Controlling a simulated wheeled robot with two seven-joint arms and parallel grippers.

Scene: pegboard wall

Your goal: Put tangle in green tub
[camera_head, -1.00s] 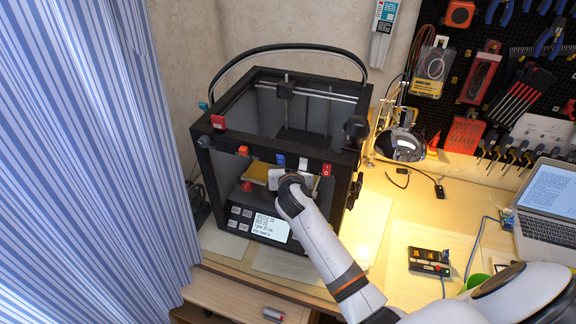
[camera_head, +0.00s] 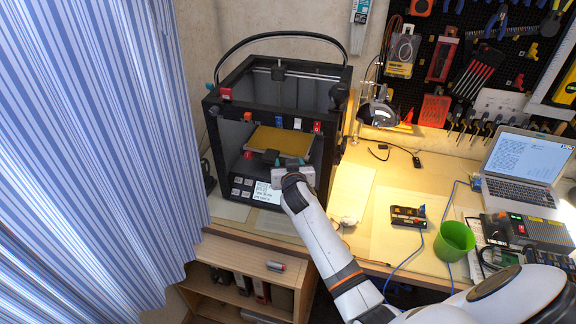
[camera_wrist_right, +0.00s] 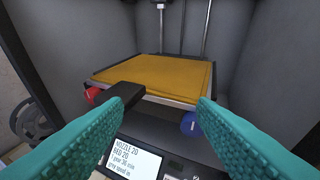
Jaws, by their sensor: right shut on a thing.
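The green tub (camera_head: 454,240) stands open and upright on the desk at the right, away from my grippers. My right gripper (camera_head: 274,160) is at the front opening of the black printer (camera_head: 212,140), just above its display. In the right wrist view its teal fingers (camera_wrist_right: 162,103) point at the printer's yellow bed (camera_wrist_right: 165,75). I cannot make out a tangle for certain. A small pale lump (camera_head: 347,221) lies on the desk beside my right arm. My left gripper is not in view.
A small control box (camera_head: 408,217), laptop (camera_head: 520,165), lamp (camera_head: 378,115) and cables occupy the desk right of the printer. A striped curtain (camera_head: 95,150) hangs at the left. A low shelf (camera_head: 240,295) sits below. The desk's middle is mostly clear.

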